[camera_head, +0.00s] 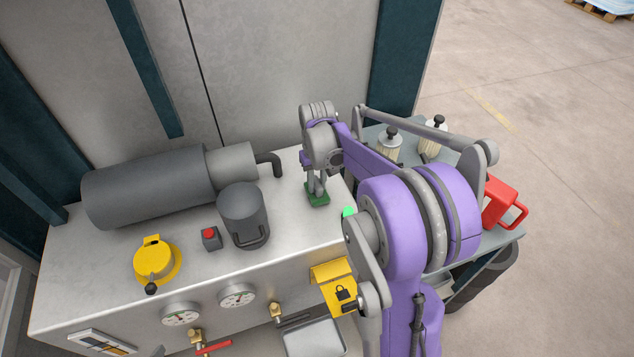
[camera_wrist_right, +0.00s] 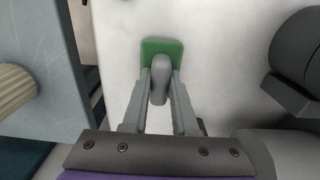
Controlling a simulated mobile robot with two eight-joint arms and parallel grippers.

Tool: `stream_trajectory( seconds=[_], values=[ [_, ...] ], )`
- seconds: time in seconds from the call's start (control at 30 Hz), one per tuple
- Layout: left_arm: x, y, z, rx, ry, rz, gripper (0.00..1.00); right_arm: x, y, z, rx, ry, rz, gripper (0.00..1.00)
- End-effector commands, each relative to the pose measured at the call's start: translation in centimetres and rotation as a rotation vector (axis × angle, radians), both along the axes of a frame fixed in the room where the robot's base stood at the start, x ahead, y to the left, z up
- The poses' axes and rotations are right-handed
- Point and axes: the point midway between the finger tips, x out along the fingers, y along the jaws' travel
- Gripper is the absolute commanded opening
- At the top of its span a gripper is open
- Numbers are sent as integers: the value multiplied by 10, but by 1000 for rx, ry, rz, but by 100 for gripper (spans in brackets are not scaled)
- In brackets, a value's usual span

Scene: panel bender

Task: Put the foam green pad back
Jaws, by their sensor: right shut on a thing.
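The foam green pad (camera_head: 317,201) is a small dark green square with a grey grip standing on it. It is at the right part of the grey machine top, low over or on the surface; I cannot tell if it touches. My right gripper (camera_head: 317,187) reaches down onto it. In the right wrist view the pad (camera_wrist_right: 162,46) lies just beyond the fingertips, and the fingers (camera_wrist_right: 160,85) are closed around the rounded grey grip. A bright green patch (camera_head: 348,211) shows at the machine's right edge, partly hidden by my arm. My left gripper is not in view.

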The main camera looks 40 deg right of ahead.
Motion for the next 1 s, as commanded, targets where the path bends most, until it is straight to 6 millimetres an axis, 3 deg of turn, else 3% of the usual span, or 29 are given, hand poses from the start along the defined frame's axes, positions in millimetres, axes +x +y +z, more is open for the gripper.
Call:
stream_trajectory(
  seconds=[0.27, 0.3, 0.47, 0.77, 1.0],
  values=[
    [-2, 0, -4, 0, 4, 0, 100, 0, 0, -4, 0, 1, 0, 0],
    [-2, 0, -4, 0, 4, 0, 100, 0, 0, -4, 0, 1, 0, 30],
    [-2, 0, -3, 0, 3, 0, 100, 0, 0, -3, 0, 0, 0, 56],
    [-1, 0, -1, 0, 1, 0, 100, 0, 0, -1, 0, -1, 0, 56],
    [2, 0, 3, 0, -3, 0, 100, 0, 0, 32, 0, -1, 0, 56]
  ],
)
